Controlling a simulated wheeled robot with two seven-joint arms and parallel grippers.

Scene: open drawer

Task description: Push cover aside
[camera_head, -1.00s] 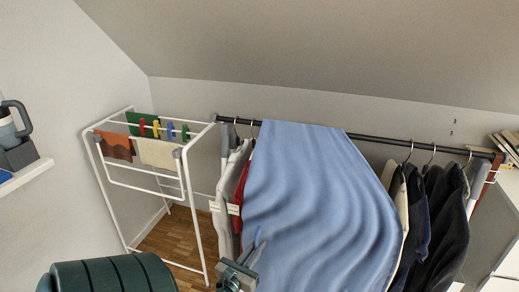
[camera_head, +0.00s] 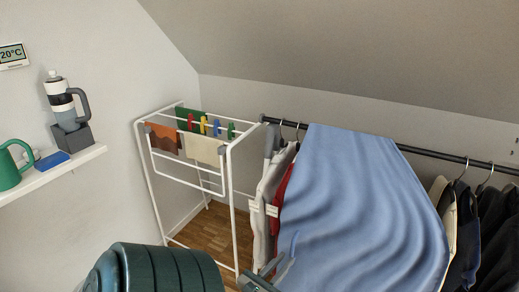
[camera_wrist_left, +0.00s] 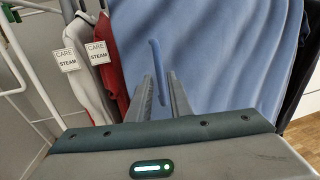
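The cover (camera_head: 360,200) is a blue rippled cloth draped over a dark clothes rail (camera_head: 435,153). It also fills the upper middle of the left wrist view (camera_wrist_left: 220,50). A narrow blue tab (camera_wrist_left: 157,65) stands out from its front. My left gripper (camera_wrist_left: 160,76) has its two fingers apart, with the tab showing between them. I cannot tell whether they touch it. In the head view my left gripper (camera_head: 262,282) is at the bottom edge, mostly cut off, close to the tab (camera_head: 288,258). My right gripper is not in view.
White and red garments (camera_head: 265,200) with tags hang left of the cover; dark clothes (camera_head: 495,225) hang right of it. A white drying rack (camera_head: 232,200) stands to the left.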

